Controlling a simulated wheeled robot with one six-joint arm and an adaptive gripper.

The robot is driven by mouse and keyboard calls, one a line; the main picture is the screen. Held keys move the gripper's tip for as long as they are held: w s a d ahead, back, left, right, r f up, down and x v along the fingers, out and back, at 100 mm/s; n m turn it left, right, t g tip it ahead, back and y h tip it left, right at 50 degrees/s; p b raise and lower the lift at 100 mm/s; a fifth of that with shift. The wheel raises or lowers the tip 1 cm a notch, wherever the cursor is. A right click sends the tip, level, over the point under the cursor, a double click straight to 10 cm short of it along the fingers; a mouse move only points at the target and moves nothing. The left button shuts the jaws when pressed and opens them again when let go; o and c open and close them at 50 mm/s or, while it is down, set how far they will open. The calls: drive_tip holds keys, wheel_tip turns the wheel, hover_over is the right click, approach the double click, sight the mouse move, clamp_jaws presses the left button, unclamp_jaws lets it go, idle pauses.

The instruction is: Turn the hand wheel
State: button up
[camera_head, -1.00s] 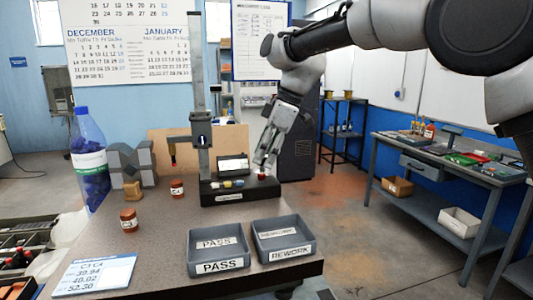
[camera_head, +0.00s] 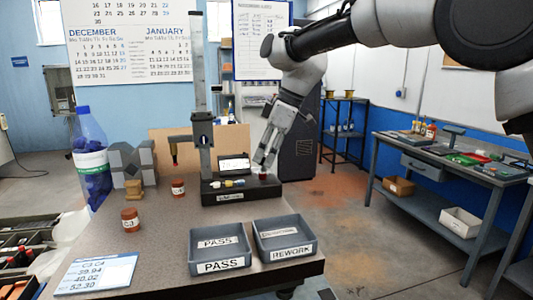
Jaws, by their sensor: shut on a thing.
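A measuring stand with a tall grey column (camera_head: 199,95) and a black base (camera_head: 228,197) stands at the back of the bench. A small red and dark part (camera_head: 262,177) sits at the right end of the base. It is probably the hand wheel, but it is too small and too covered to be sure. My gripper (camera_head: 264,166) reaches down from the upper right, its fingertips shut on this part. The fingers hide most of it. A yellow and blue piece (camera_head: 233,184) lies on the base, left of the fingertips.
PASS (camera_head: 220,264) and REWORK (camera_head: 291,252) trays stand at the bench's front right. Brown jars (camera_head: 130,220) (camera_head: 178,188), a grey V-block (camera_head: 143,160) and a blue bottle (camera_head: 92,165) stand left. A card (camera_head: 95,273) lies in front.

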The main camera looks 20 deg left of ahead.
drive_tip(key=m, duration=0.1)
drive_tip(key=m+t, duration=0.1)
drive_tip(key=m, duration=0.1)
drive_tip(key=m+t, duration=0.1)
drive_tip(key=m, duration=0.1)
drive_tip(key=shift+s, duration=0.25)
drive_tip(key=m, duration=0.2)
drive_tip(key=m+t+h, duration=0.1)
drive_tip(key=m, duration=0.1)
drive_tip(key=shift+s+a+m+t, duration=0.1)
drive_tip(key=shift+a+m+t, duration=0.05)
drive_tip(key=shift+m+t, duration=0.15)
drive_tip(key=m+t+h, duration=0.1)
drive_tip(key=m, duration=0.3)
drive_tip(key=shift+a, duration=0.1)
drive_tip(key=m+h, duration=0.1)
drive_tip(key=m, duration=0.1)
drive_tip(key=m+h, duration=0.1)
drive_tip(key=m, duration=0.2)
drive_tip(key=shift+a+t, duration=0.1)
drive_tip(key=shift+t, duration=0.3)
drive_tip(key=shift+s, duration=0.1)
drive_tip(key=o, duration=1)
drive_tip(key=shift+r, duration=0.1)
drive_tip(key=v, duration=0.8)
